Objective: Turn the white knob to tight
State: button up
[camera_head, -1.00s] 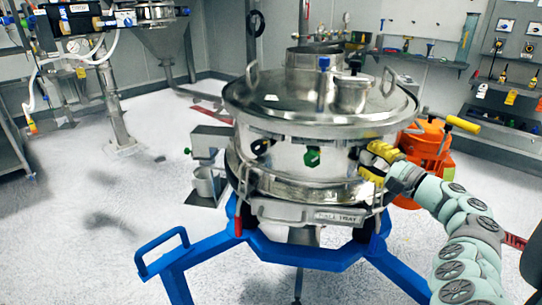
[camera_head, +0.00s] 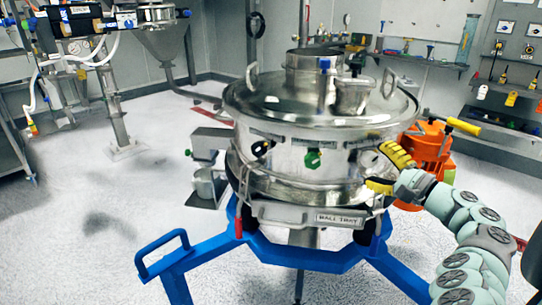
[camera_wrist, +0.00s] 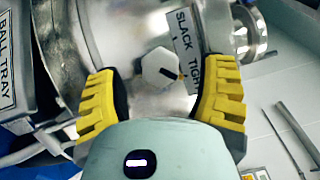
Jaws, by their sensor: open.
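The white knob (camera_wrist: 157,69) is on the shiny metal side of the sifter drum, in the middle of the wrist view. It has a dark mark and a small orange tip on its right side. A label (camera_wrist: 187,55) reading SLACK and TIGHT is right beside it. My gripper (camera_wrist: 161,82) is open, with one yellow finger on either side of the knob and visible gaps between. In the head view my gripper (camera_head: 376,165) is at the drum's right side, fingers spread one above the other. I cannot make out the knob clearly there.
The sifter (camera_head: 310,185) stands on a blue frame (camera_head: 300,255). A green knob (camera_head: 312,158) and a black knob (camera_head: 261,148) are on the drum's front. A BALL TRAY drawer (camera_head: 300,215) is below. An orange machine (camera_head: 432,150) stands behind my gripper.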

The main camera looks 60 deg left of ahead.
jog(key=d, duration=1)
jog(key=shift+w+f, duration=0.3)
jog(key=shift+w, duration=0.05)
